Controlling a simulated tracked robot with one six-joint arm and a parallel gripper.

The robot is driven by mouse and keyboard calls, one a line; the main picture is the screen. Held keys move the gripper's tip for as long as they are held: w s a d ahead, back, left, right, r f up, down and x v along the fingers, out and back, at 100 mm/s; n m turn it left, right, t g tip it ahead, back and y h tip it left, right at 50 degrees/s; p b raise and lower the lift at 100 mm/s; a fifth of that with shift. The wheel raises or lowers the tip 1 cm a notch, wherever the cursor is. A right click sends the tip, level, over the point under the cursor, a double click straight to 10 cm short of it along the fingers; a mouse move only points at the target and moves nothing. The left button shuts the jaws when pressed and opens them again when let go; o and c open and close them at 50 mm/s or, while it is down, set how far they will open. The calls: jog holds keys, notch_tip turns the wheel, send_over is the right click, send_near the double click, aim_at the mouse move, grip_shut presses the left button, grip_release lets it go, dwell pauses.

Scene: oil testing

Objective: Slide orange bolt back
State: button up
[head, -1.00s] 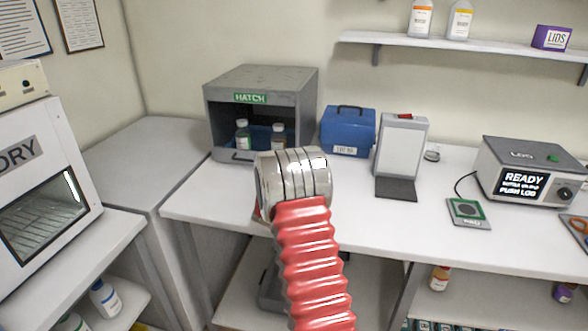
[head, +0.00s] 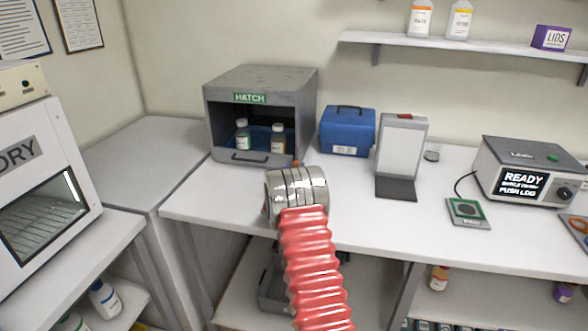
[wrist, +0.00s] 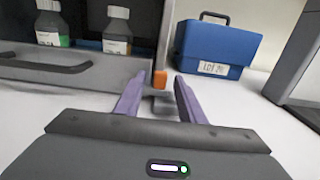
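The orange bolt (wrist: 160,79) is a small upright orange piece at the right front corner of the grey hatch box (wrist: 92,88). My gripper (wrist: 159,87) is open and empty. Its two purple fingers point toward the bolt, one on each side of it in the wrist view. The bolt appears a little beyond the fingertips; I cannot tell if they touch. In the head view the hatch box (head: 262,84) stands at the back of the bench with its front open. There my arm hides the fingers.
Two bottles (head: 243,134) (head: 278,138) stand inside the hatch box. A blue case (head: 347,130) is just to its right, then a white panel stand (head: 401,150). The bench front is mostly clear.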

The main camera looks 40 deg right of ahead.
jog(key=shift+d, duration=0.1)
jog(key=shift+c, duration=0.5)
grip_shut()
